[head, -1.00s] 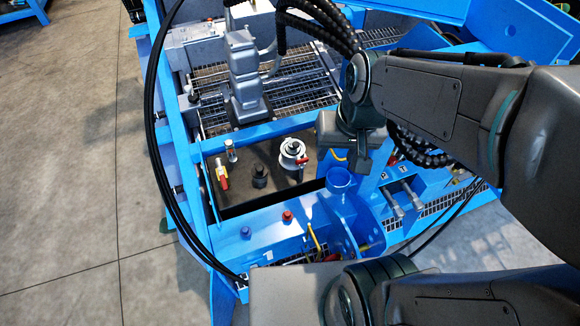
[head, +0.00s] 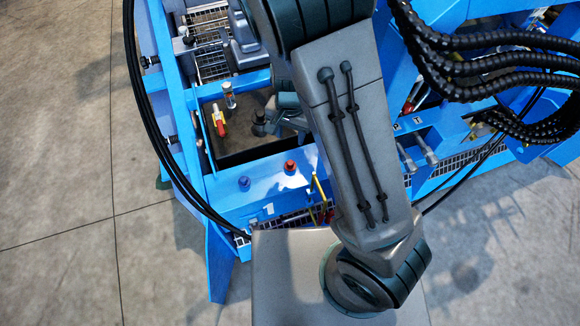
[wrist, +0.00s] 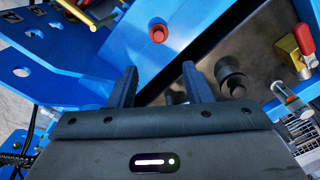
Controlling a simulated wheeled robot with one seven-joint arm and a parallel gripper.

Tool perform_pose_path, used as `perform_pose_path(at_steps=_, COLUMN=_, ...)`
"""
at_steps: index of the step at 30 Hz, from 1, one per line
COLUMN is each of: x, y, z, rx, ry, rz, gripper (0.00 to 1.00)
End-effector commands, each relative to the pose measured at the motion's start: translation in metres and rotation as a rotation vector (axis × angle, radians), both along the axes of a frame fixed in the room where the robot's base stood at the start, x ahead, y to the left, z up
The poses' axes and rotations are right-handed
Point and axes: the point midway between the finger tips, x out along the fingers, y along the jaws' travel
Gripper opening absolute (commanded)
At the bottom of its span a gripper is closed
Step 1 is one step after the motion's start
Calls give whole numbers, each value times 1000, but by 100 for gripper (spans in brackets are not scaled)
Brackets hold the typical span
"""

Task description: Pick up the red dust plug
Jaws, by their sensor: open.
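The red dust plug (head: 290,166) sits on the blue frame's beam, beside a blue plug (head: 244,183). In the wrist view the red plug (wrist: 158,33) stands alone on the blue surface, ahead of the fingertips and roughly midway between their lines. My gripper (wrist: 160,72) is open, with two dark fingers apart and nothing between them. The plug is beyond the fingers, not touched by them. In the head view my arm covers most of the gripper.
A black knob (wrist: 231,78) stands on the dark panel right of the fingers. A red-and-yellow valve handle (head: 219,122) and a small glass fitting (head: 229,93) are nearby. Grey pipe fittings (head: 408,158) lie right of my arm. Black hoses run along the left edge.

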Motion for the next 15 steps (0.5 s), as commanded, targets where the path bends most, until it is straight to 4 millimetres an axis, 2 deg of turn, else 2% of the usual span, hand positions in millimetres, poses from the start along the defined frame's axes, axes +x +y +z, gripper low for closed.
perform_pose_path(at_steps=9, x=-1, y=-1, z=-63, rx=-3, ry=4, rz=-3, gripper=45)
perform_pose_path(at_steps=15, x=0, y=-1, z=-81, rx=0, ry=1, rz=-1, gripper=45)
